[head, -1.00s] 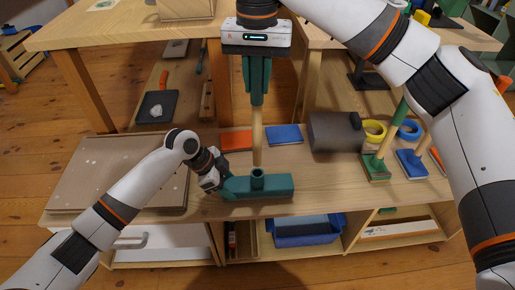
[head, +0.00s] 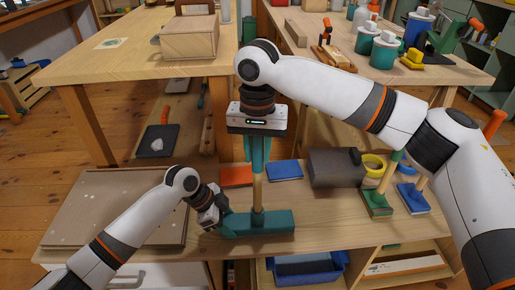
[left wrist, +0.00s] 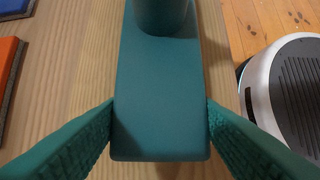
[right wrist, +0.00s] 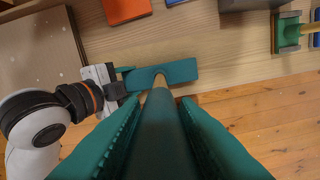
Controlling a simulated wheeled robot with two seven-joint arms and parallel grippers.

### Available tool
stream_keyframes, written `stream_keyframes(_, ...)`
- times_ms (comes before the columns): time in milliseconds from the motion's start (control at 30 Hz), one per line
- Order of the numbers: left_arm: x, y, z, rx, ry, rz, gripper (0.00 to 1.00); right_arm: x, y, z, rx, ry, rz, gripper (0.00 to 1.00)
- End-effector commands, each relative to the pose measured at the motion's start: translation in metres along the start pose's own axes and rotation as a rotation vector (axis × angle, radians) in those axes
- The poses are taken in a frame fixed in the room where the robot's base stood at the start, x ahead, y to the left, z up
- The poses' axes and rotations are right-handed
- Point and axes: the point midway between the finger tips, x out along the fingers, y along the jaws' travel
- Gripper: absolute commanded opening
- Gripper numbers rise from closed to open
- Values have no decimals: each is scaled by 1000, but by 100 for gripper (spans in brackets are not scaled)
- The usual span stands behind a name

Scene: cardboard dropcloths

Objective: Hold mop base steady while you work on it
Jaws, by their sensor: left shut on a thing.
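The teal mop base (head: 272,222) lies on the low bench, with its socket upward. My left gripper (head: 224,218) is shut on the base's left end; the left wrist view shows its fingers on both sides of the teal block (left wrist: 160,100). The mop handle (head: 258,190), wooden below and teal above, stands upright with its lower end at the socket. How deep it sits is unclear. My right gripper (head: 257,150) is above, its fingers on either side of the handle's teal grip (right wrist: 160,135). Whether they press on it is unclear.
An orange block (head: 236,176) and a blue block (head: 284,170) lie behind the base. A brown board (head: 110,210) lies left.

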Motion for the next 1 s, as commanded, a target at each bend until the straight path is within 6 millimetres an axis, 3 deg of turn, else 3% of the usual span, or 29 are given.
stream_keyframes(100,0,0,0,0,0,0,34,-1,0,0,0,-1,0,46)
stream_keyframes(467,0,0,0,1,0,0,34,-7,0,0,0,-3,1,46)
stream_keyframes(1000,0,0,0,1,0,0,34,-108,0,0,1,-4,1,46)
